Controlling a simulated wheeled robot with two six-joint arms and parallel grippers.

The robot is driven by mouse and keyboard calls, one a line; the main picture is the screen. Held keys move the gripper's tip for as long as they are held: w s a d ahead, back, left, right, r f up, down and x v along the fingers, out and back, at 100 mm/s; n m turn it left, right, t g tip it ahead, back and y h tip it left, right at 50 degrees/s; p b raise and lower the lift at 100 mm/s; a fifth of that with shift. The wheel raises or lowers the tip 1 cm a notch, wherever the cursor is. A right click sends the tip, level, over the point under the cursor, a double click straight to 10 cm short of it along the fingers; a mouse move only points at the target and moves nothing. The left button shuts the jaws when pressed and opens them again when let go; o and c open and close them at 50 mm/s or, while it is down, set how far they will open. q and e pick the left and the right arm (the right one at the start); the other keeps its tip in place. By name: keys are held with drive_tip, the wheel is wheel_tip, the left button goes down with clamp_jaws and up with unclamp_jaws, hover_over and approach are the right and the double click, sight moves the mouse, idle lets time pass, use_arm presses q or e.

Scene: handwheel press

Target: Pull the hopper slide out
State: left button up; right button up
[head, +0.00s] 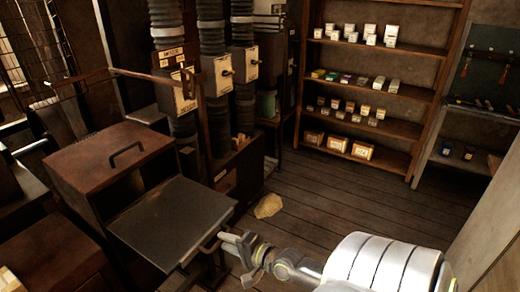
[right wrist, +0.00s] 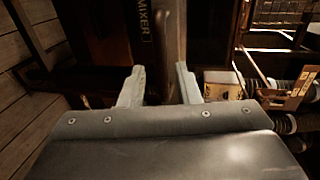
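A dark flat metal plate (head: 170,220), which looks like the hopper slide, lies level in front of a brown box with a lid handle (head: 112,160). A thin curved handle (head: 210,246) is at the plate's right edge. My right gripper (head: 226,238) is right beside this handle, reaching in from the lower right. In the right wrist view, its two pale fingers (right wrist: 160,88) stand apart with a gap between them. Whether the handle lies between them or touches them I cannot tell. My left gripper is not in view.
A unit marked MIXER (right wrist: 143,25) stands close in the right wrist view. Corrugated hoses with labelled boxes (head: 216,75) rise behind the plate. Shelves with small boxes (head: 370,90) line the back wall. The plank floor (head: 330,205) is open, with a yellowish lump (head: 268,206) on it.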

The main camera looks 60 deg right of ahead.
drive_tip(key=v, duration=1.5)
drive_tip(key=shift+s+b, duration=0.25)
drive_tip(key=shift+b, duration=0.1)
drive_tip(key=shift+d, duration=0.2)
